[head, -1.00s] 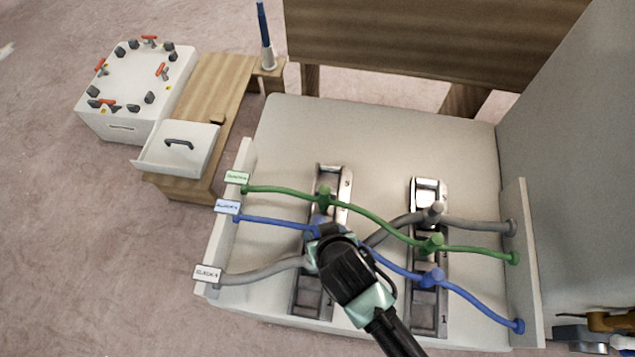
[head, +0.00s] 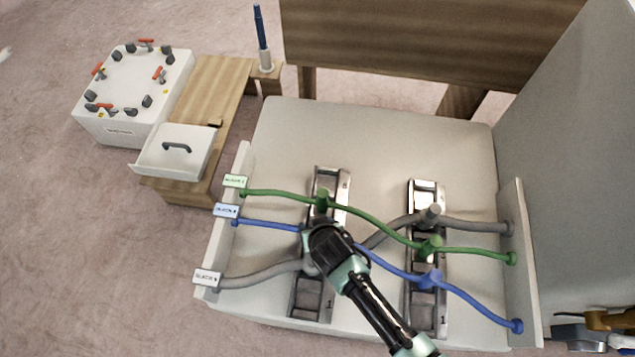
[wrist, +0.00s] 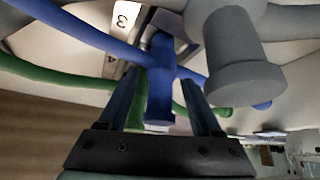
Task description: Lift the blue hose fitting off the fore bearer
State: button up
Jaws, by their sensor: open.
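In the wrist view a blue hose fitting (wrist: 160,85) with an upright round stem stands between the two fingers of my gripper (wrist: 162,98). The fingers are apart, one on each side of the stem, and I see no clear contact. The blue hose (wrist: 95,38) runs through that fitting. In the head view my gripper (head: 322,240) is over the left bearer (head: 307,300) and hides the fitting there. A second blue fitting (head: 430,280) sits on the right bearer (head: 428,318). I cannot tell from the pictures which bearer is the fore one.
A grey fitting (wrist: 235,60) stands close beside my right finger in the wrist view. The green hose (head: 375,216) and grey hose (head: 250,278) run near my gripper. A white tray (head: 165,165) and a valve box (head: 130,95) stand at the left.

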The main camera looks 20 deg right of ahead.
jog(key=shift+w+f, duration=0.2)
jog(key=shift+f, duration=0.1)
grip_shut()
jog(key=shift+r, duration=0.1)
dwell(0.4)
